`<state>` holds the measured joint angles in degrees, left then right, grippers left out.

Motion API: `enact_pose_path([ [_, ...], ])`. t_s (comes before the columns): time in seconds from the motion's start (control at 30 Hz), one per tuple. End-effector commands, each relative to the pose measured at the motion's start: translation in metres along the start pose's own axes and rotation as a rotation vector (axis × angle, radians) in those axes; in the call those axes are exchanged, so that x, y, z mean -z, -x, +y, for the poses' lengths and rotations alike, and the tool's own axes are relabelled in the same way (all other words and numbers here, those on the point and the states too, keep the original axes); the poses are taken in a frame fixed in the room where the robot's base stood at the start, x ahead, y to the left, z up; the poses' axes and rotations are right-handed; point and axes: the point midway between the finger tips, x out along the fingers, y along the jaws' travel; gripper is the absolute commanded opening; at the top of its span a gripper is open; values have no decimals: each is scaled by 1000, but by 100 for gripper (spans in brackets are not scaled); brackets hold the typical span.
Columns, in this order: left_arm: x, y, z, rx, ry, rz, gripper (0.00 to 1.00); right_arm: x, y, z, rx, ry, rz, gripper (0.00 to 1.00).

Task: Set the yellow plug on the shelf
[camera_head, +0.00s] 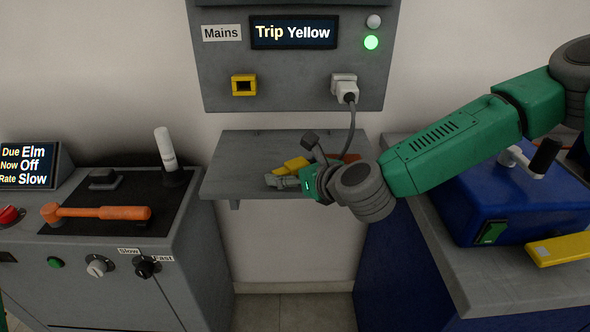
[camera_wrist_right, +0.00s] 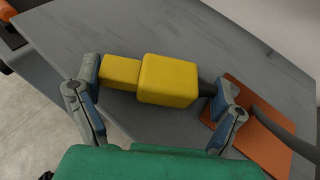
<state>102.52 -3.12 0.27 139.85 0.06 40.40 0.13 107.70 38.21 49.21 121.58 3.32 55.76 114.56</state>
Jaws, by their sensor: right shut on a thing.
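The yellow plug (camera_head: 291,164) is at the grey shelf (camera_head: 236,158) under the Mains panel. My right gripper (camera_head: 293,165) is shut on it. In the right wrist view the plug (camera_wrist_right: 168,80) lies between the two fingers of the right gripper (camera_wrist_right: 163,88), one at its narrow end and one near its dark rear end. The grey shelf top (camera_wrist_right: 225,45) is right beneath it; whether the plug touches the shelf I cannot tell. My left gripper is not in view.
An orange flat piece (camera_wrist_right: 248,125) lies on the shelf with a dark cable over it. The Mains panel (camera_head: 285,75) holds an empty yellow socket (camera_head: 244,85) and a white plug (camera_head: 344,86). An orange hammer (camera_head: 95,212) lies on the left cart. A blue box (camera_head: 500,200) stands right.

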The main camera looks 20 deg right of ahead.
Motion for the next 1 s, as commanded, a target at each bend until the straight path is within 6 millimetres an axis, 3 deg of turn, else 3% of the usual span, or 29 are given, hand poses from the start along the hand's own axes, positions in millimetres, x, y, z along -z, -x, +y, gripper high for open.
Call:
enact_pose_path([
  [0.13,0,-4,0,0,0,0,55,3,-2,0,0,0,0,59],
  [0.17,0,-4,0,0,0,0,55,4,-2,0,0,0,0,92],
  [0.2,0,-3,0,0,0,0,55,3,-1,0,0,0,0,100],
  [0.57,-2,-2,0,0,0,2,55,3,5,0,1,-1,0,100],
  [1.0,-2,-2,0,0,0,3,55,3,89,-1,-1,-4,1,100],
])
